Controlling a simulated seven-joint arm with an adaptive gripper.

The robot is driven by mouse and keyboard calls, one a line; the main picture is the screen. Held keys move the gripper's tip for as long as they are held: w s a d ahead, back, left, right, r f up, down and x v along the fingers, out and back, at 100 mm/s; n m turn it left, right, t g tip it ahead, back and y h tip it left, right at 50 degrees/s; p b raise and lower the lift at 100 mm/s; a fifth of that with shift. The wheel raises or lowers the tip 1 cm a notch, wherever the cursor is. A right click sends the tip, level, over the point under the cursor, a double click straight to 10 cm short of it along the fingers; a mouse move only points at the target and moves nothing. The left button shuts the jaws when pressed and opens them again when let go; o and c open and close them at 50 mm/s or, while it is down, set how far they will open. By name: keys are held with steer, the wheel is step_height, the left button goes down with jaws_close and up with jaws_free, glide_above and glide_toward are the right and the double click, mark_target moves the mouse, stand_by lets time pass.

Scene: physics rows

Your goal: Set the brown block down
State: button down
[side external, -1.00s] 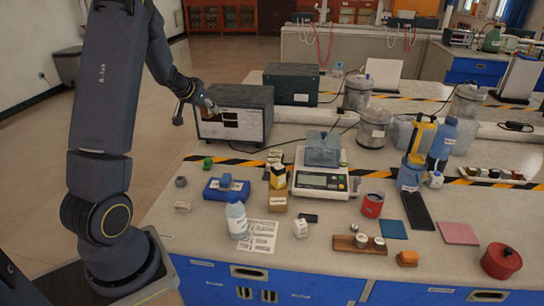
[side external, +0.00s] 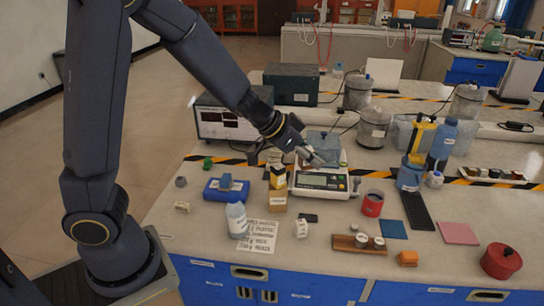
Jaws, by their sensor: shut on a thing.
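My gripper (side external: 312,157) is at the glass-like box (side external: 327,143) on top of the balance (side external: 320,181), at its left front side in the picture. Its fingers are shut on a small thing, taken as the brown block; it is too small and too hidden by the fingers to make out. I cannot tell whether it touches the box or the balance. A tan box (side external: 278,201) with a yellow and black block (side external: 278,178) on it stands left of the balance.
A red can (side external: 373,203) stands right of the balance.

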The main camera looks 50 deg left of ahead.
step_height(320, 180, down, 10)
steer(key=w+f, duration=0.3)
steer(key=w, duration=0.1)
steer(key=w+f, duration=0.3)
steer(key=w, duration=0.1)
steer(key=w+f, duration=0.4)
steer(key=w, duration=0.1)
steer(key=shift+d, duration=0.2)
steer(key=shift+w+f, duration=0.15)
steer(key=shift+w, duration=0.05)
steer(key=shift+w+f, duration=0.2)
steer(key=shift+f, duration=0.75)
steer(key=shift+w+f, duration=0.15)
steer(key=shift+f, duration=0.75)
steer(key=shift+f, duration=0.1)
steer(key=c, duration=1.1)
jaws_free()
